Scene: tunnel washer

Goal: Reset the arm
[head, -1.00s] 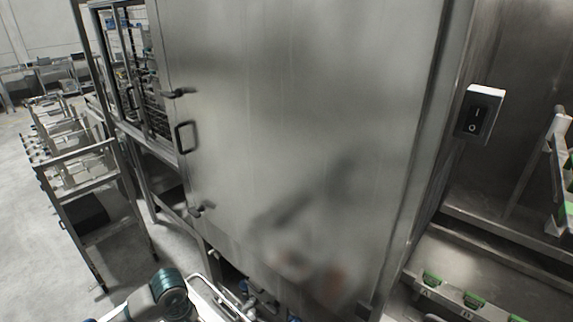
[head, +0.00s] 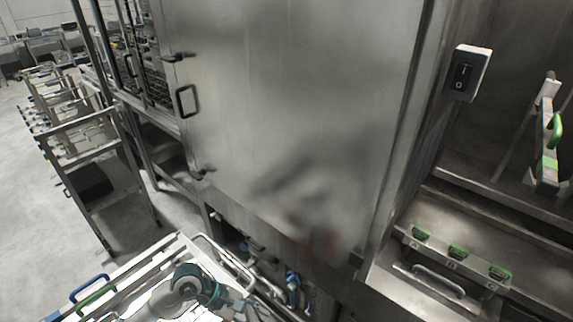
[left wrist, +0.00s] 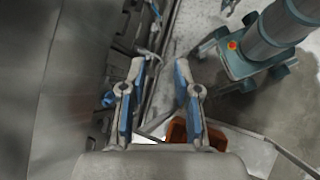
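My left arm (head: 185,287) shows at the bottom of the head view, bent in front of the washer, over a pale frame. My left gripper (left wrist: 160,72) shows in the left wrist view with its two blue-and-grey fingers apart and nothing between them. A dark metal surface lies just left of the fingers, and I cannot tell whether they touch it. My right gripper is in neither view.
The tall steel door (head: 290,120) fills the middle. A rocker switch (head: 465,73) is on the right wall, above a steel ledge with green clips (head: 458,252). A trolley (head: 105,180) stands at left, with open floor (head: 35,215) beside it. An orange-brown bin (left wrist: 178,132) is below my left gripper.

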